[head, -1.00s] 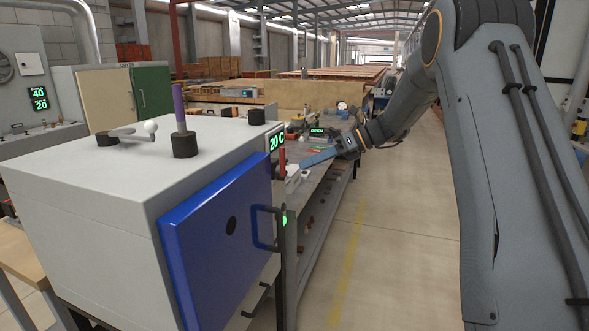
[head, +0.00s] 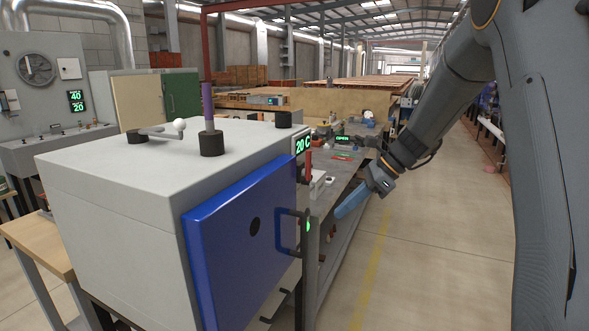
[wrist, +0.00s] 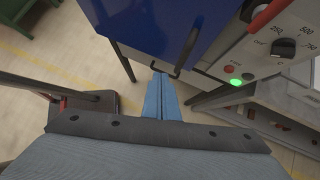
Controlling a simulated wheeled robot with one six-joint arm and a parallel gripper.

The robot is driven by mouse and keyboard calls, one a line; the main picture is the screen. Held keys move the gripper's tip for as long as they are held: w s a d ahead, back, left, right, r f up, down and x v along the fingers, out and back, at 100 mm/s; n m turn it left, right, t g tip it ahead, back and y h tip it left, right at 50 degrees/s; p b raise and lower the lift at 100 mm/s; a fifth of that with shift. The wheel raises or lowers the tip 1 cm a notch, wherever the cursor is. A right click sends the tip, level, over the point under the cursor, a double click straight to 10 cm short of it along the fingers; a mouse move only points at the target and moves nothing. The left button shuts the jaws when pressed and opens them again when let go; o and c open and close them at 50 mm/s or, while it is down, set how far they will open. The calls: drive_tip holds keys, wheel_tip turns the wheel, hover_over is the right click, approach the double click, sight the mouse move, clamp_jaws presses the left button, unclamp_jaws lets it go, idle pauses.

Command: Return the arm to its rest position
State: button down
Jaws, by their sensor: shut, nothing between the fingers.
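My gripper (head: 351,205) has blue fingers, closed together and empty. In the head view it hangs in front of the workbench edge, right of the oven's door handle, pointing down and left. In the wrist view its fingers (wrist: 161,97) lie side by side, pointing toward the blue door's handle (wrist: 178,68). I cannot tell whether they touch it; the head view shows a gap. My arm reaches in from the upper right.
A white oven (head: 130,165) with a shut blue door (head: 240,240) stands at the left, its display reading 20 C. A cluttered workbench (head: 345,183) runs behind it. The floor aisle (head: 440,235) with a yellow line is clear at the right.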

drive_tip(key=s+d+f+n+h+b, duration=0.1)
drive_tip(key=s+f+n+h, duration=0.3)
drive_tip(key=s+n, duration=0.6)
drive_tip(key=s+d+f+n+h+b, duration=0.1)
drive_tip(key=s+f+n+h, duration=0.3)
drive_tip(key=s, duration=1.1)
wheel_tip(320, 180, down, 4)
drive_tip(key=d+n, duration=0.1)
drive_tip(key=n, duration=0.5)
drive_tip(key=shift+s, duration=0.2)
drive_tip(key=shift+r, duration=0.1)
